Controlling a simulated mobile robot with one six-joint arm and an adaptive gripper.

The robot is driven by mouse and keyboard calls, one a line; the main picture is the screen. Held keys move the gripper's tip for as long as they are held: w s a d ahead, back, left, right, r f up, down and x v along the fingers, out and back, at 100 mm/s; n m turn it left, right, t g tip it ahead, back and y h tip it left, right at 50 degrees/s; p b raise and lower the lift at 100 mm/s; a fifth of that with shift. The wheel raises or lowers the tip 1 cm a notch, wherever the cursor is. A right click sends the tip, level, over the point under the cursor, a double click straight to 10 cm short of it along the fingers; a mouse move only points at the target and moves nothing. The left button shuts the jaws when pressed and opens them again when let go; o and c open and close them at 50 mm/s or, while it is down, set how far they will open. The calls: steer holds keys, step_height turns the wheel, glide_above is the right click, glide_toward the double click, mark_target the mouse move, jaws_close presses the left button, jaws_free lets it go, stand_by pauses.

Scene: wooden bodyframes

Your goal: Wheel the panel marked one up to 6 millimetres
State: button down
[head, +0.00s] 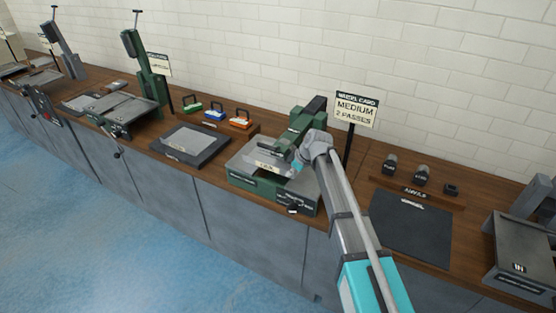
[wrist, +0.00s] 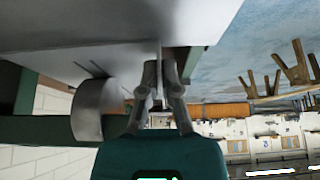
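A light grey panel (head: 250,158) lies in the green wheeling machine (head: 262,187) at the middle of the bench. A small tag (head: 267,167) is on it, but I cannot read its marking. My gripper (head: 297,166) is at the panel's right side, below the machine's green arm. In the wrist view, my gripper (wrist: 160,88) has its fingers close together on a thin grey edge that appears to be the panel's. The panel's pale surface (wrist: 90,25) fills the upper left there, beside a grey round wheel (wrist: 96,108). The contact between wheel and panel is unclear.
A sign (head: 356,111) behind the machine reads "WHEEL CARD, MEDIUM, 2 PASSES". A dark mat (head: 410,228) and several small dark wheels or anvils (head: 422,175) are to the right. Left are a dark tray (head: 190,146) and coloured-handled blocks (head: 214,114).

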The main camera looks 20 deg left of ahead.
mark_target(303, 182)
steer(key=shift+d, duration=0.2)
steer(key=shift+s+d, duration=0.2)
steer(key=shift+d, duration=3.05)
steer(key=shift+a, duration=0.15)
steer(key=shift+w+a, duration=0.15)
steer(key=shift+a, duration=1.5)
steer(key=shift+w+a, duration=0.1)
steer(key=shift+a, duration=1.55)
steer(key=c, duration=0.7)
jaws_free()
